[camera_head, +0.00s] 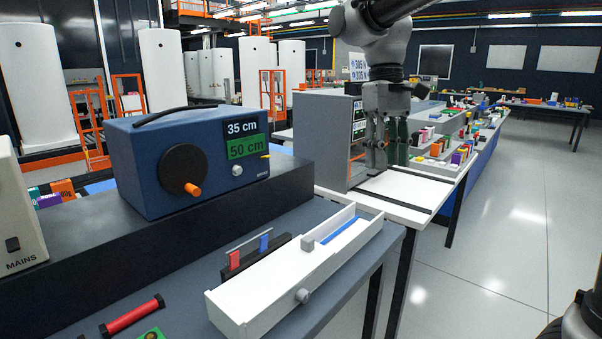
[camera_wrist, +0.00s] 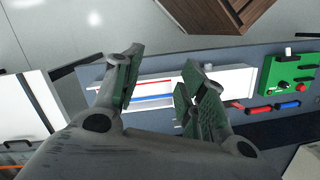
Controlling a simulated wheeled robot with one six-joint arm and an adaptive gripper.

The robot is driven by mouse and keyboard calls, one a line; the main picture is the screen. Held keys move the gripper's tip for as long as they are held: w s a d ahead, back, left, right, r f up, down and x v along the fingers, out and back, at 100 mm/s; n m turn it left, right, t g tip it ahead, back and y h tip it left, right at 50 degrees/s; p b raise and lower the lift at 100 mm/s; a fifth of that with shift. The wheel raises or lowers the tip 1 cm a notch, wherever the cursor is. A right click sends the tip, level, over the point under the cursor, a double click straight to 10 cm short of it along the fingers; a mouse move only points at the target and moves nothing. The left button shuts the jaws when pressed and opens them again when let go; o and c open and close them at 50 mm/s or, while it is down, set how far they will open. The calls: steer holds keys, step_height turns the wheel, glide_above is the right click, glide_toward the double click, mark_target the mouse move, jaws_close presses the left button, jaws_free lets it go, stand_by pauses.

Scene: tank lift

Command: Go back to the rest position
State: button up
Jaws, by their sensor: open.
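My gripper (camera_head: 387,150) hangs from the arm in the upper right middle of the head view, fingers pointing down and apart, with nothing between them. It appears in front of the white bench top, above it. In the wrist view my gripper (camera_wrist: 160,78) shows two spread fingers with green pads. The white trough (camera_wrist: 150,88) lies beyond them, partly hidden by the fingers. In the head view the white trough (camera_head: 262,283) sits on the grey bench, with a blue strip inside and grey knobs on it.
A blue box (camera_head: 150,140) with displays reading 35 cm and 50 cm stands on a black ledge. A red rod (camera_head: 132,315) lies at the front left. A green board (camera_wrist: 285,78) shows in the wrist view. Shelves of small goods (camera_head: 440,150) stand behind my gripper.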

steer(key=s+d+f+m+t, duration=0.2)
steer(key=s+d+f+t, duration=0.1)
steer(key=s+d, duration=0.5)
steer(key=s+d+f+m+t, duration=0.3)
steer(key=s+d, duration=0.6)
steer(key=d, duration=0.3)
steer(key=shift+f+y, duration=0.4)
steer(key=shift+f, duration=0.3)
